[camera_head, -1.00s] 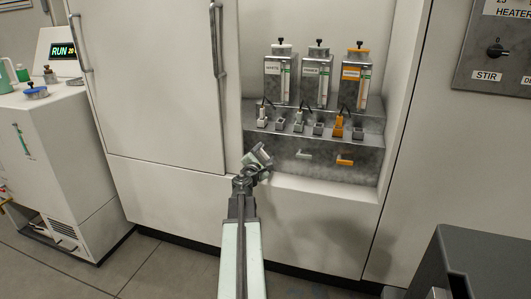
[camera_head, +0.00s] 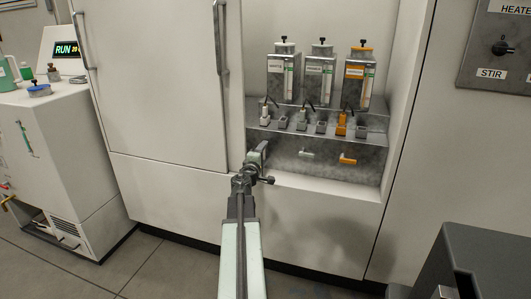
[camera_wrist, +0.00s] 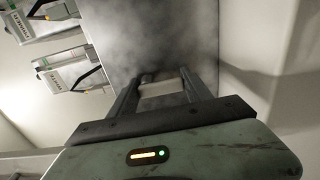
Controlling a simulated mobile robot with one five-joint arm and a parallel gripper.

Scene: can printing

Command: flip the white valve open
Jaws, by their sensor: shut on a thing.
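The dispenser's front panel (camera_head: 322,166) is a grey metal face below three reservoirs. The white valve (camera_wrist: 161,90) shows in the wrist view as a pale bar between the two fingers of my gripper (camera_wrist: 160,82). The fingers are shut on it. In the head view my gripper (camera_head: 262,152) is at the left end of the panel and hides the white valve. A pale lever (camera_head: 307,154) and an orange lever (camera_head: 347,159) lie roughly level on the panel to its right.
The white reservoir (camera_head: 284,72), a middle reservoir (camera_head: 319,72) and an orange-capped reservoir (camera_head: 359,75) stand on the shelf above. Small nozzles and cups line the ledge below them. The alcove's right wall (camera_head: 400,120) bounds the space. A dark grey box (camera_head: 470,260) stands at the lower right.

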